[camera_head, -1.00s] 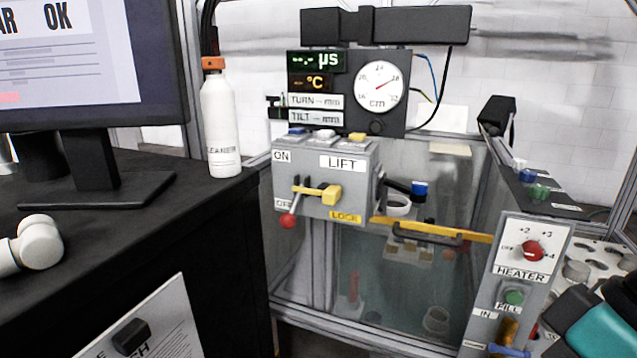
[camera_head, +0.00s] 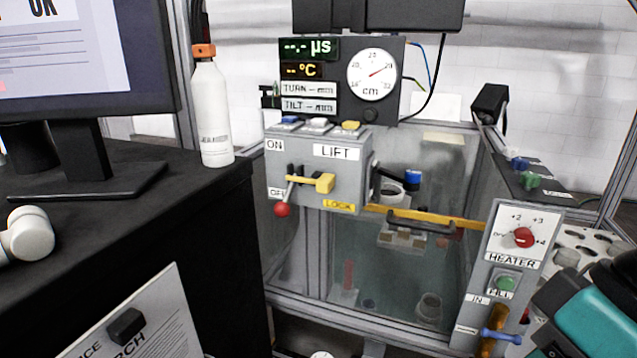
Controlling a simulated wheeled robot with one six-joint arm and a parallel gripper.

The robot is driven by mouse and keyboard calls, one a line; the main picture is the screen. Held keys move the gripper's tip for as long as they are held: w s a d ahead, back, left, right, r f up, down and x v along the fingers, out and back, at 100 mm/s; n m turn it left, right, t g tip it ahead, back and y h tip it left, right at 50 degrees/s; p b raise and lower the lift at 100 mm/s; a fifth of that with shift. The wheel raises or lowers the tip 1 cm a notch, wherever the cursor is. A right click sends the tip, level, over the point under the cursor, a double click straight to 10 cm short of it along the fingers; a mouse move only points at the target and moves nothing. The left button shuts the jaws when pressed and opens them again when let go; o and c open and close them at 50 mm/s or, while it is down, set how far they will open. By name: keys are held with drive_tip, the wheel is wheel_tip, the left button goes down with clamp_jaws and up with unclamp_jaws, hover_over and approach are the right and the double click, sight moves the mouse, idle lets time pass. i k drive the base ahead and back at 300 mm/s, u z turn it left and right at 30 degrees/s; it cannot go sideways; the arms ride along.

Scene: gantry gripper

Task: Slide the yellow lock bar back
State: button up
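The yellow lock bar (camera_head: 312,183) sits on the front of the grey LIFT box (camera_head: 318,165), above the yellow LOCK label. It lies roughly level, with a thicker block at its right end. A lever with a red knob (camera_head: 283,210) hangs down at the bar's left part, its knob near the OFF label. I cannot tell whether bar and lever touch. No gripper fingers show in the view, and nothing is seen touching the bar.
A tank with a yellow crossbar and black handle (camera_head: 420,222) stands right of the box. The HEATER panel (camera_head: 513,255) is in front at right. A dark desk (camera_head: 130,215) with a monitor and white bottle (camera_head: 212,112) fills the left. A teal and black part intrudes at lower right.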

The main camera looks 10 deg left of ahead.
sight(325, 182)
drive_tip(key=z, duration=1.7)
drive_tip(key=k, duration=0.95)
drive_tip(key=u, duration=1.4)
drive_tip(key=i, duration=0.5)
drive_tip(key=z, duration=0.05)
